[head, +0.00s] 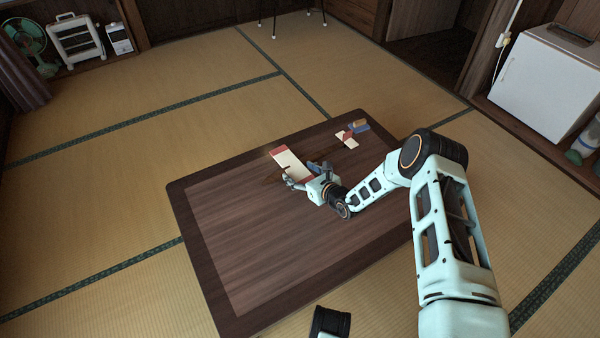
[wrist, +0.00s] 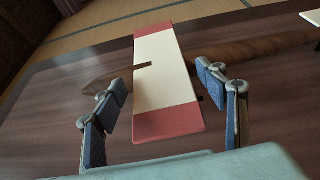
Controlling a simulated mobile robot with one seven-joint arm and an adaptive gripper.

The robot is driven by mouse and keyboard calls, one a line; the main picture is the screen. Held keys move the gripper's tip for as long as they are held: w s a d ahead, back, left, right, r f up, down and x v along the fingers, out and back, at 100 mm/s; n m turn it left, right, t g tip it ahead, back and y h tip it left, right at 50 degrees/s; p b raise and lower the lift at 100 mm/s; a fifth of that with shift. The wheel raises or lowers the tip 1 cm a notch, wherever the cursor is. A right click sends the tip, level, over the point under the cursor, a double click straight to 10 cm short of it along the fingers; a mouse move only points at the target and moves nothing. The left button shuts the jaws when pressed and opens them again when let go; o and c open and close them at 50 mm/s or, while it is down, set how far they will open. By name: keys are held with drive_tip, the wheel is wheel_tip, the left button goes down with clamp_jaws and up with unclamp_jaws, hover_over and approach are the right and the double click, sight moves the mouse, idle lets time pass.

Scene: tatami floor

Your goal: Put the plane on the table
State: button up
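The plane has a cream wing with red ends (head: 290,163), which in the wrist view (wrist: 165,75) runs lengthwise away from me with a dark notch in its left edge. A brown wooden body (wrist: 235,52) passes crosswise at the wing. A smaller cream and red piece (head: 347,140), apparently its tail, shows farther right on the dark wooden table (head: 250,245). My gripper (head: 304,176) is open, its two blue-padded fingers on either side of the wing's near part with gaps. Whether the plane rests fully on the tabletop is hard to tell.
The table's left and near parts are bare. Tatami floor surrounds it. A white cabinet (head: 550,80) stands right; a heater (head: 76,40) and green fan (head: 28,40) stand far left.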

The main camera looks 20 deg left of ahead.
drive_tip(key=shift+r, duration=0.2)
drive_tip(key=p+v, duration=0.4)
drive_tip(key=v, duration=0.8)
drive_tip(key=shift+f, duration=0.1)
